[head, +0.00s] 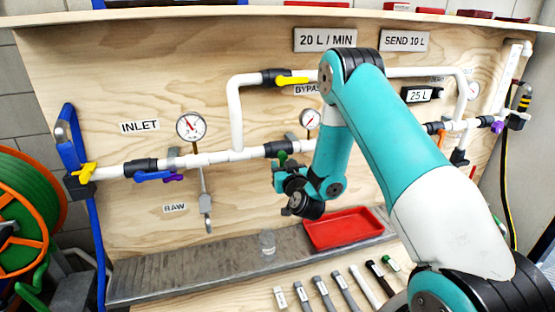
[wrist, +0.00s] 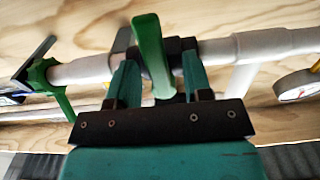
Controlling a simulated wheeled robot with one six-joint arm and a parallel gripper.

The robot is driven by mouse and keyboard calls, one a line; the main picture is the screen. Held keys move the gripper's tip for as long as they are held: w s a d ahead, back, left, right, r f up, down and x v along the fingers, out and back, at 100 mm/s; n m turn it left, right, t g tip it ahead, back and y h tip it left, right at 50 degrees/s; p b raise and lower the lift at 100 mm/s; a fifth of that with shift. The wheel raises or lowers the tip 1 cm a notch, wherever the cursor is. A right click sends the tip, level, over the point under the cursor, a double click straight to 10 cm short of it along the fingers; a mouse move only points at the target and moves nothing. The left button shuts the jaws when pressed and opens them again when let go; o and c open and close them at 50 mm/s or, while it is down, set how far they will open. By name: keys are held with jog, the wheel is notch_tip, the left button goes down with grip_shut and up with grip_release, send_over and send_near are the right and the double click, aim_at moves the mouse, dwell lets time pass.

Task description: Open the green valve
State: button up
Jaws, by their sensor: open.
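The green valve shows as a green lever handle (wrist: 150,50) on a dark valve body on the white pipe. In the wrist view the lever looks crosswise to the pipe. In the head view only a small bit of the green valve (head: 283,158) shows, mostly hidden by my gripper. My gripper (wrist: 158,82) is open at the pipe, one teal finger on each side of the lever's lower part. A gap shows on both sides of the lever. In the head view my gripper (head: 279,177) is just below the dark valve body.
A blue lever (head: 153,176) and yellow valve (head: 84,174) are left on the pipe; a yellow lever (head: 293,81) is above. A second green fitting (wrist: 42,74) is left in the wrist view. A red tray (head: 343,229) and clear cup (head: 267,242) stand below.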

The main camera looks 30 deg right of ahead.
jog(key=shift+w+d, duration=0.2)
jog(key=shift+w, duration=0.3)
grip_shut()
